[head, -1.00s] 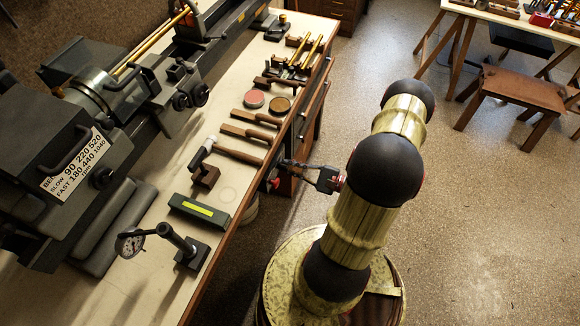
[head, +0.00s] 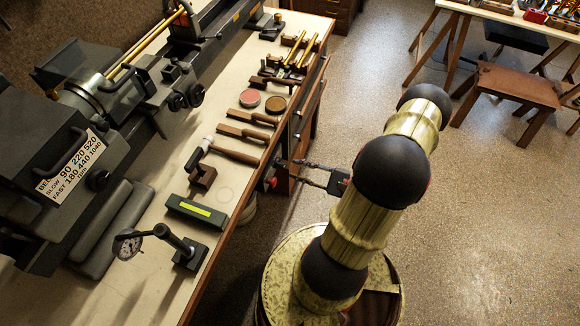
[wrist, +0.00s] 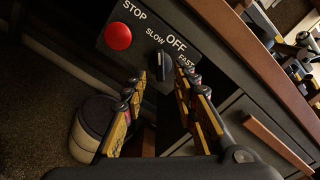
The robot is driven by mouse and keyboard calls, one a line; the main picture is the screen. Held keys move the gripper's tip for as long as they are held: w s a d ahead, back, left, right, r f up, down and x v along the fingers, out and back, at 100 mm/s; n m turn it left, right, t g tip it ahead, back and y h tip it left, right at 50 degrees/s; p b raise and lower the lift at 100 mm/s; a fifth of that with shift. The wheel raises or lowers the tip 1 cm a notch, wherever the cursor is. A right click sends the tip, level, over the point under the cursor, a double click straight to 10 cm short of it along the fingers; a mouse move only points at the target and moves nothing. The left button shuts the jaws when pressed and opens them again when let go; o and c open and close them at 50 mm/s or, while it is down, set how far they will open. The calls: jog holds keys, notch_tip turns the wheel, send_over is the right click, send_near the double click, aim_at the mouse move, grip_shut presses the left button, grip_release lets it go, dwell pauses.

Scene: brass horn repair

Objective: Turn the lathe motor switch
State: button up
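The lathe motor switch is a black rotary knob (wrist: 160,66) on a dark panel (wrist: 205,45) marked SLOW, OFF and FAST, shown in the wrist view. A red STOP button (wrist: 118,36) sits to its left; its red also shows at the bench edge in the head view (head: 271,182). My gripper (wrist: 165,82) is open, with its two fingers apart on either side of the knob in the picture. I cannot tell whether they touch it. In the head view my gripper (head: 297,172) points left at the bench front. The knob is too small to make out there.
The lathe (head: 120,110) stands on the bench (head: 228,185) at left. Drawers with a wooden handle (wrist: 275,145) are right of the panel.

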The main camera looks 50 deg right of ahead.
jog(key=v, duration=0.7)
jog(key=shift+s, duration=0.15)
dwell(0.4)
